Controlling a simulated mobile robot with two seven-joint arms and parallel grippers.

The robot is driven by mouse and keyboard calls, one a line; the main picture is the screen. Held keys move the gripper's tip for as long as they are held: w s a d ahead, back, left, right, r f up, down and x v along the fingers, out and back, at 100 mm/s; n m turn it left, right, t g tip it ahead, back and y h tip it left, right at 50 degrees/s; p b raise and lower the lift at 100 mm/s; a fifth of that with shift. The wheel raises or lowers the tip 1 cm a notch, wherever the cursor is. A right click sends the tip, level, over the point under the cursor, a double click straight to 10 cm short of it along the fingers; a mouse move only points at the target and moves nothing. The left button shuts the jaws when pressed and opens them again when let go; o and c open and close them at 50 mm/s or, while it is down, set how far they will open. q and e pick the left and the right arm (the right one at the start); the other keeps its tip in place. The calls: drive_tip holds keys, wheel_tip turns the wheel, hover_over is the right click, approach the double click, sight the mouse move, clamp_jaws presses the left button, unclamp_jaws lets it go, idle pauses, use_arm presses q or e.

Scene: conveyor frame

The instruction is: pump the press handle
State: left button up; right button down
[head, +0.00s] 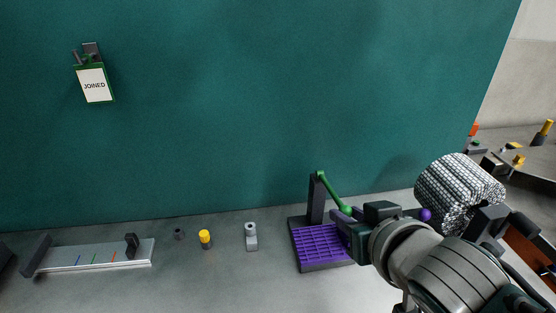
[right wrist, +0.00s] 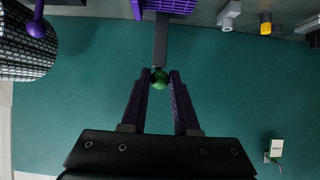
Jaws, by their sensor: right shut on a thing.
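The press stands on the grey surface right of centre in the head view, with a dark upright post (head: 315,200) and a purple grid base (head: 318,243). Its green handle (head: 331,189) slopes down to the right from the top of the post to a green ball knob (head: 345,209). My right gripper (head: 348,212) is at the knob, its purple fingers closed on it. The gripper hides part of the base's right side. My left gripper is out of view.
A grey rail fixture (head: 98,258), a yellow-capped piece (head: 205,239) and a small grey block (head: 251,237) stand to the left. A patterned roll (head: 458,187) with a purple knob (head: 425,215) is at the right. A "JOINED" sign (head: 95,85) hangs on the teal wall.

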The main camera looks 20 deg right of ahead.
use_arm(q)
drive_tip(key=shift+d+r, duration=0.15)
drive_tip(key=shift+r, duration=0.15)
use_arm(e)
drive_tip(key=shift+r, duration=0.4)
drive_tip(key=shift+w+d+r+p, duration=0.1)
drive_tip(key=shift+w+r+p, duration=0.15)
drive_tip(key=shift+r+p, duration=0.35)
drive_tip(key=shift+w+r+p, duration=0.2)
drive_tip(key=shift+r+p, duration=0.3)
drive_tip(key=shift+r, duration=0.15)
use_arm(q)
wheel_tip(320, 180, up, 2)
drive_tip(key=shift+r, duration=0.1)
use_arm(e)
drive_tip(key=shift+f, duration=0.1)
use_arm(q)
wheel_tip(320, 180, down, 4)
drive_tip(key=b, duration=0.4)
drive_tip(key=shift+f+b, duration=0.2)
drive_tip(key=shift+b, duration=0.1)
use_arm(e)
drive_tip(key=f, duration=0.2)
drive_tip(key=s+f, duration=0.1)
drive_tip(key=f, duration=0.2)
drive_tip(key=shift+f, duration=0.25)
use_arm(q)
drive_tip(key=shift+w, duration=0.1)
